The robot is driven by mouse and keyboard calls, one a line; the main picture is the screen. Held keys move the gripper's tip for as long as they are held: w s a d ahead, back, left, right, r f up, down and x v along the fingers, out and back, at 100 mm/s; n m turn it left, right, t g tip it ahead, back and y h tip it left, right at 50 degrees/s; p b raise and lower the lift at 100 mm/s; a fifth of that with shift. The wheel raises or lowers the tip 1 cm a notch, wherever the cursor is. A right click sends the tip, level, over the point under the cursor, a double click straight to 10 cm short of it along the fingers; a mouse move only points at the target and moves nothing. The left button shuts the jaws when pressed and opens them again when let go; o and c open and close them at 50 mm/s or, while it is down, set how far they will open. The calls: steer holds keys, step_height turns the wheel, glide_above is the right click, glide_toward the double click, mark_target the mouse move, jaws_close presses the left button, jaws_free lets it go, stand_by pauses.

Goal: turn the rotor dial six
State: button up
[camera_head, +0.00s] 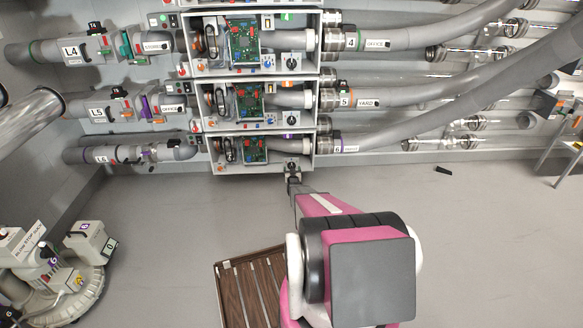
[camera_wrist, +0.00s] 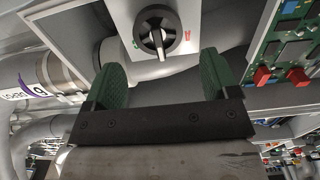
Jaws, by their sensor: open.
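The rotor dial of line six is a black round dial (camera_head: 291,166) at the lower right of the lowest box. In the wrist view the dial (camera_wrist: 157,32) has a grey pointer bar across it, with a green mark on one side and a red mark on the other. My gripper (camera_head: 293,182) is just in front of and below the dial in the head view. In the wrist view my gripper (camera_wrist: 161,64) is open, its two green pads wide apart with nothing between them. The dial lies beyond the fingertips, roughly centred between them; no contact shows.
The lowest box (camera_head: 263,152) has an open front with a circuit board (camera_head: 254,151). Similar boxes with dials (camera_head: 291,117) stand above. Thick grey pipes (camera_head: 400,125) run off to the right. A slatted wooden platform (camera_head: 247,292) lies below. The floor right of my arm is largely clear.

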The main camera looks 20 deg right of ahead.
mark_target(290, 166)
steer(key=x, duration=0.4)
steer(key=shift+w+d, duration=0.1)
steer(key=shift+w, duration=0.25)
steer(key=c, duration=0.9)
steer(key=shift+n, duration=0.3)
steer(key=n, duration=0.5)
steer(key=shift+w+a+f+n, duration=0.1)
steer(key=shift+a+n, duration=0.2)
steer(key=n, duration=0.5)
steer(key=shift+a+f+n, duration=0.2)
steer(key=shift+a+n, duration=0.05)
steer(key=shift+n, duration=0.05)
